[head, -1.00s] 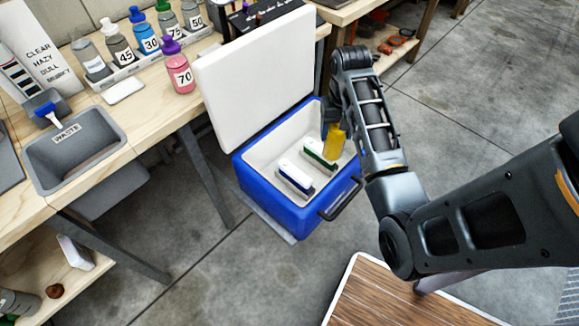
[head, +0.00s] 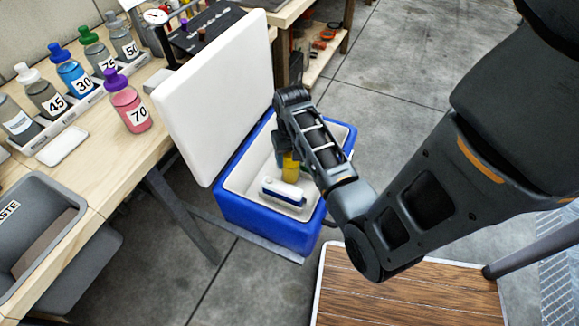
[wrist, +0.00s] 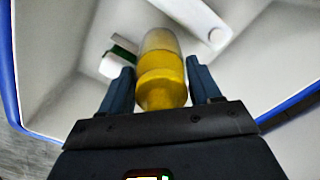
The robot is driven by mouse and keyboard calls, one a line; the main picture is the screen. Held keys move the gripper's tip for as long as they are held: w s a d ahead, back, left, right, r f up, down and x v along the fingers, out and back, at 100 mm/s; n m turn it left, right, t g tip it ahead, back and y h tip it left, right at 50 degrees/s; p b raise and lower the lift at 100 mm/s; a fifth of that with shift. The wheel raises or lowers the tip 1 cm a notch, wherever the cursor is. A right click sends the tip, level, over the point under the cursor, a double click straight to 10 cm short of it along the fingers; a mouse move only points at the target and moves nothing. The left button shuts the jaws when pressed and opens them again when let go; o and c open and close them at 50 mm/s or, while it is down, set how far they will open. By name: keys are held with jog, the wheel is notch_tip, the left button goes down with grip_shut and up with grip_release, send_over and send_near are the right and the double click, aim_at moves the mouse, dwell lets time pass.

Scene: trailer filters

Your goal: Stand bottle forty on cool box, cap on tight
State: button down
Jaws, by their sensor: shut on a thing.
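My gripper (wrist: 161,88) is shut on a yellow-capped bottle (wrist: 161,70), which shows between its fingers in the wrist view. In the head view the yellow part of the bottle (head: 290,167) shows below my wrist, over the inside of the cool box. The cool box (head: 258,218) is blue with a white lining, and its white lid (head: 212,95) stands open. I cannot read a number on the held bottle. I cannot tell whether the bottle touches the box floor or whether its cap is tight.
White packs lie in the box, one of them clear in view (head: 284,190). On the bench stand a pink bottle marked 70 (head: 130,108) and a rack (head: 60,122) of numbered bottles. A grey waste bin (head: 40,225) is at left. A wooden-topped surface (head: 405,290) is at lower right.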

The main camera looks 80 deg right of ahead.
jog(key=shift+f, duration=1.9)
jog(key=shift+b, duration=0.3)
jog(key=shift+f, duration=0.2)
jog(key=shift+c, duration=1.1)
grip_release()
jog(key=shift+r, duration=0.1)
notch_tip(320, 180, up, 12)
jog(key=shift+r+p, duration=0.1)
jog(key=shift+p, duration=0.75)
